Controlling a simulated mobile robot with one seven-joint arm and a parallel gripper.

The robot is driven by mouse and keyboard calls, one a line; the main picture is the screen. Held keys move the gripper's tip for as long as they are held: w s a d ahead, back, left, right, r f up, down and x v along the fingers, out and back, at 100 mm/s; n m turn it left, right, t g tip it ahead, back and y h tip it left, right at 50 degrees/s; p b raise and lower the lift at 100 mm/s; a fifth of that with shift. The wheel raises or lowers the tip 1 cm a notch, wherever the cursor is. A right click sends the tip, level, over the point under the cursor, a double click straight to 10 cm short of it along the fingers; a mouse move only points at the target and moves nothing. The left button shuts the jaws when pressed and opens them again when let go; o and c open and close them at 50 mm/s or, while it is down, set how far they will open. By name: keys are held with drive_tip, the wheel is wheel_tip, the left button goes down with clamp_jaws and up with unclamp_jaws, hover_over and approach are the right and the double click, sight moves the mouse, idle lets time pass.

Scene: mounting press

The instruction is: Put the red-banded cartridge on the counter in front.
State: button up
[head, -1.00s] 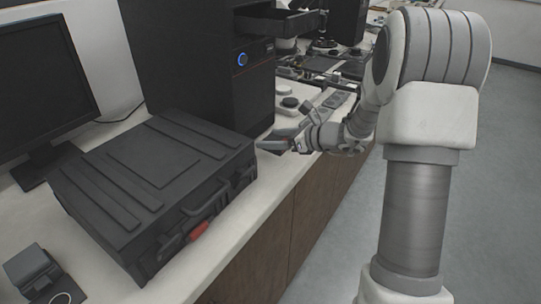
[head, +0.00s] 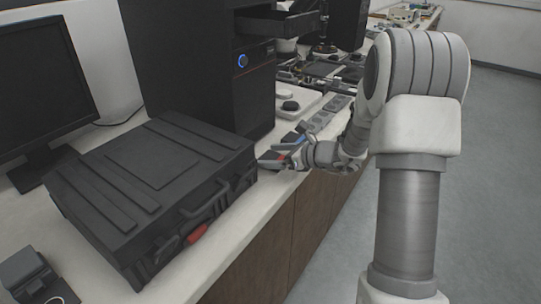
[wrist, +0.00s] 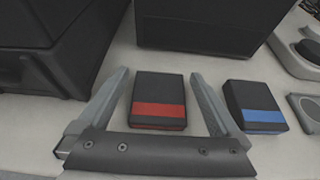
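The red-banded cartridge (wrist: 158,92) is a dark block with a red stripe along its near side. In the wrist view it lies on the white counter (wrist: 215,65) between the two fingers of my gripper (wrist: 158,74). The fingers are spread, with a narrow gap showing on each side of it. In the head view my gripper (head: 277,158) is low over the counter, just right of the black case, and its fingers partly hide the cartridge. A similar blue-banded cartridge (wrist: 254,106) lies just outside the right finger.
A black hard case (head: 150,185) with a red latch stands left of my gripper. A tall black machine (head: 215,80) with a lit blue button rises behind. Grey plates and round black parts (head: 291,106) lie farther along the counter. The counter's front edge runs close by.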

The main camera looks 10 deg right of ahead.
drive_tip(key=shift+r, duration=0.15)
drive_tip(key=shift+d+r, duration=0.1)
drive_tip(key=shift+r, duration=0.05)
drive_tip(key=p+v, duration=0.3)
drive_tip(key=v, duration=0.9)
drive_tip(key=s+a+r+n+g+h, duration=0.1)
drive_tip(key=s+a+r+n+g, duration=0.2)
drive_tip(key=s+a+n, duration=0.4)
drive_tip(key=s+a+r+n+g+h, duration=0.1)
drive_tip(key=s+a+r+n+g, duration=0.25)
drive_tip(key=s+n, duration=0.45)
drive_tip(key=s+d+r+n+t+h, duration=0.1)
drive_tip(key=s+d+r+n+h, duration=0.1)
drive_tip(key=s+n+h, duration=0.3)
drive_tip(key=s+d+r+n+t+h, duration=0.1)
drive_tip(key=s+r+n+t+h, duration=0.1)
drive_tip(key=s+n, duration=0.5)
wheel_tip(320, 180, up, 13)
drive_tip(key=p, duration=1.3)
drive_tip(key=shift+w+d+r+p, duration=0.2)
drive_tip(key=shift+w+p, duration=0.1)
drive_tip(key=shift+w, duration=0.2)
